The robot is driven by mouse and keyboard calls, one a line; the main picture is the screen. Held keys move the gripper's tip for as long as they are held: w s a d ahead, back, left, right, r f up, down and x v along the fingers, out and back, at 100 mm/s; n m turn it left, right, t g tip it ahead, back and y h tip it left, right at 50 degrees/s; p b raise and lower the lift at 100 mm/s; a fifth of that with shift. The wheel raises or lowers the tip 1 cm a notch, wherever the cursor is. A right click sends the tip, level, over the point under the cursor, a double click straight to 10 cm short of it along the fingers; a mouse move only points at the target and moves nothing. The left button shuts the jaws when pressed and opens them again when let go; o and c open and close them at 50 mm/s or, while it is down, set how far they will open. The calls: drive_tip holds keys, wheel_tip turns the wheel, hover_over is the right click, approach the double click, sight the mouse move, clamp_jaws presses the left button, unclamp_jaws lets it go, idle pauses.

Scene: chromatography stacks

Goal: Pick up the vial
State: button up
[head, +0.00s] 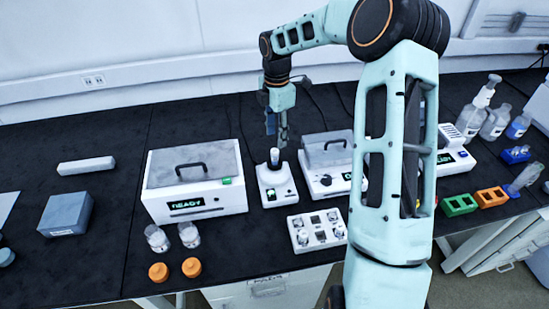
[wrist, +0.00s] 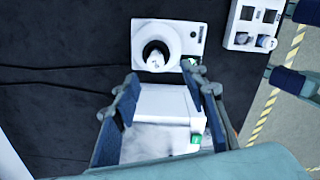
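A small white-topped vial (head: 274,156) stands upright in the round cup of a small white device (head: 271,196) at the middle of the bench. In the wrist view the vial (wrist: 156,61) sits inside the dark ring of the device (wrist: 192,28), just beyond my fingertips. My gripper (head: 277,135) hangs above and behind the device, pointing down. In the wrist view my gripper (wrist: 162,80) is open, with its blue-padded fingers apart and nothing between them. A white rack (head: 296,224) in front holds several small vials.
A white box with a handled lid (head: 238,198) stands left of the device, and another lidded instrument (head: 316,190) stands close on its right. Two clear jars (head: 157,238) and two orange caps (head: 158,271) lie in front.

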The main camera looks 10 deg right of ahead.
sight(275, 150)
wheel_tip(275, 150, down, 5)
drive_tip(key=shift+r, duration=0.2)
drive_tip(key=shift+w+f+p, duration=0.2)
drive_tip(key=shift+f+p, duration=0.2)
drive_tip(key=shift+f, duration=0.95)
drive_tip(key=shift+w+f+p, duration=0.2)
drive_tip(key=shift+f+p, duration=0.2)
drive_tip(key=shift+f, duration=0.9)
clamp_jaws()
